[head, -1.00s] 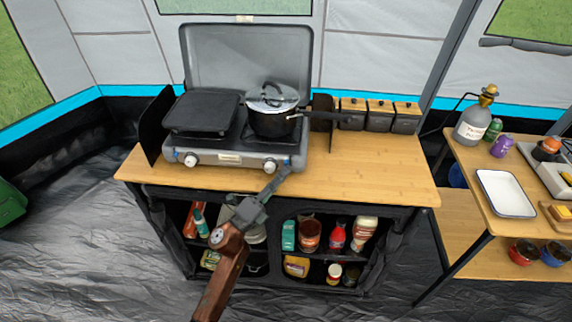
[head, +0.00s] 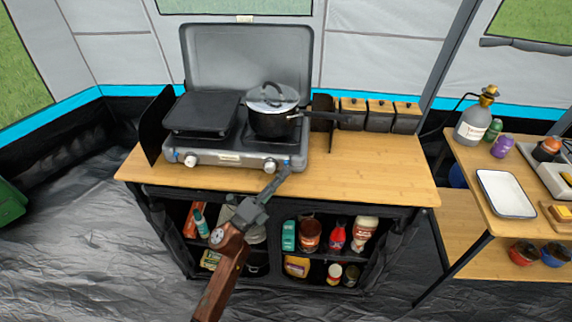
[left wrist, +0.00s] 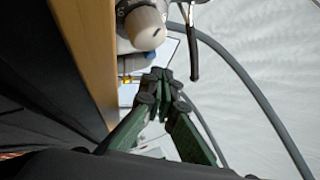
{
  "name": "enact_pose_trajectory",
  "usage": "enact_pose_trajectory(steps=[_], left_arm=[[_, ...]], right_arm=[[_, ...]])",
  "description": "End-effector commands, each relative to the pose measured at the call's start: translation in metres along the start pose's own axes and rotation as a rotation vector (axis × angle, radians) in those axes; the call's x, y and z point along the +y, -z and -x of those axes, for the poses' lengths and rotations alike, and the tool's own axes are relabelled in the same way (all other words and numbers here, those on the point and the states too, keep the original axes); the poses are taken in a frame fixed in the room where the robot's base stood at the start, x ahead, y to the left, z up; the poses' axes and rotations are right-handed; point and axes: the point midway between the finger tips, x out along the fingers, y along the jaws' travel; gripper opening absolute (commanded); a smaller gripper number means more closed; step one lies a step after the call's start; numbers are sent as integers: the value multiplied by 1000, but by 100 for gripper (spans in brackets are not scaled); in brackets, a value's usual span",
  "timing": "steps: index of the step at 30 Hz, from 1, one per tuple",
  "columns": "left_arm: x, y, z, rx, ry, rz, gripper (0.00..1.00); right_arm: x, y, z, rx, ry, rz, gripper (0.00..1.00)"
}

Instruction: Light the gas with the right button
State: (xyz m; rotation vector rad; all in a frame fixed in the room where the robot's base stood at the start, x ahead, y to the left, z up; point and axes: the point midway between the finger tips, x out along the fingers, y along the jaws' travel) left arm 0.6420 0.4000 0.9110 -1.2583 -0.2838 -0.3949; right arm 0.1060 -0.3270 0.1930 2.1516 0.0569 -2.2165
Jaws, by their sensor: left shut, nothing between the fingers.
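A grey two-burner gas stove (head: 225,158) stands on the wooden counter with its lid up. Its front carries a left knob (head: 191,160) and a right knob (head: 270,165). My left gripper (head: 284,173) is shut and empty, its tips just in front of the stove's front right corner, close to the right knob. I cannot tell from the head view whether they touch. In the left wrist view the shut fingers (left wrist: 163,78) point at a pale round part (left wrist: 145,27) that looks like a knob, with a small gap showing. My right gripper is out of view.
A lidded black pot (head: 272,122) sits on the right burner and a dark griddle (head: 202,112) on the left. Dark windscreens flank the stove. Canisters (head: 380,116) stand at the back right. The counter's right part (head: 385,165) is clear. A gas bottle (head: 473,125) stands on the side table.

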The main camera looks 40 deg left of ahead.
Motion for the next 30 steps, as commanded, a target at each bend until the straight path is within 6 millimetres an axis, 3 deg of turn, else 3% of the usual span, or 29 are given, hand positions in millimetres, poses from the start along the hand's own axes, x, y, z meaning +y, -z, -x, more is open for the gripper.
enact_pose_trajectory(steps=[30], left_arm=[[7, -6, -8, -4, -4, 0, 0]], right_arm=[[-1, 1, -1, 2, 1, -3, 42]])
